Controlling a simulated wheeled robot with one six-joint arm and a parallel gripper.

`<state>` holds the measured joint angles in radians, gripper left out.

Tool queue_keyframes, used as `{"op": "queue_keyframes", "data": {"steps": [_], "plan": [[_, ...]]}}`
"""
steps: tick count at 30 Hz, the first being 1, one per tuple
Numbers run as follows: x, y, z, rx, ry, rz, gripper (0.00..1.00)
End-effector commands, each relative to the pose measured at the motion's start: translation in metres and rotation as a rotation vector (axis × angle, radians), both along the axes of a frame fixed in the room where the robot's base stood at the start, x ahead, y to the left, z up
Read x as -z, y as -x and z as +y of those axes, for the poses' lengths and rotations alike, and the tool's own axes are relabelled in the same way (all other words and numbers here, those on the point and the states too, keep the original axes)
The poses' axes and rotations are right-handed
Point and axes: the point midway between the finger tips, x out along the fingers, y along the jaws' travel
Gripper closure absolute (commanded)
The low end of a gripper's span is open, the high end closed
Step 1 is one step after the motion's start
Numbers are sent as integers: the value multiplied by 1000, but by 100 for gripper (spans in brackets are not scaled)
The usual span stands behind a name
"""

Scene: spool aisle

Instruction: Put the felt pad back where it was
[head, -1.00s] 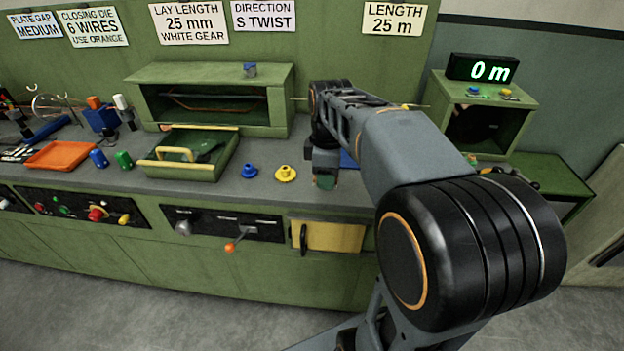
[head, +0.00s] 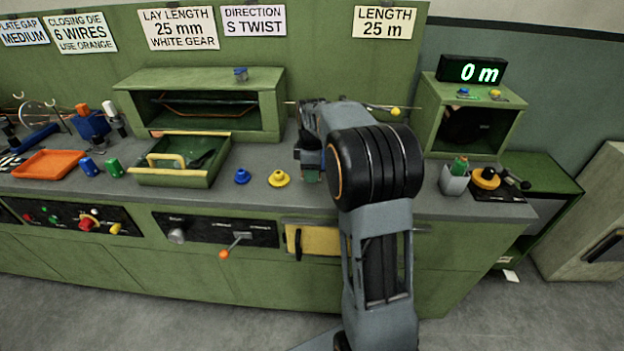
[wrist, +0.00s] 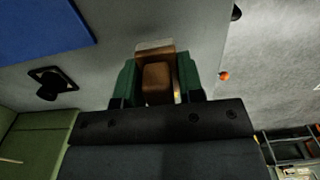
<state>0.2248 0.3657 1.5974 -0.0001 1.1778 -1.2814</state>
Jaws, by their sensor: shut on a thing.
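My gripper (head: 310,174) hangs low over the grey bench top, right of the yellow flanged part. In the wrist view my gripper (wrist: 159,76) has its two green fingers closed on a brown block-like thing, which I take to be the felt pad (wrist: 157,82). A paler strip shows at its far end. In the head view the pad is hidden by the gripper. I cannot tell whether it touches the bench. A flat blue surface (wrist: 40,30) lies on the bench at the wrist view's upper left.
A yellow flanged part (head: 279,178) and a blue one (head: 242,176) stand left of my gripper. A green open drawer tray (head: 168,178) and orange tray (head: 50,163) are farther left.

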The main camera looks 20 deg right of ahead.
Motion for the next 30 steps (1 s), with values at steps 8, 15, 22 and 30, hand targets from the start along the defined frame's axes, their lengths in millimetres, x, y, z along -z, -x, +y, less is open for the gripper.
{"op": "queue_keyframes", "data": {"steps": [8, 15, 22, 30], "plan": [[30, -4, -1, 0, -1, 3, 87], [36, -4, -1, 0, 0, 0, 87], [40, -4, -1, 0, 0, 0, 87], [39, -4, -1, 0, 0, 0, 39]]}}
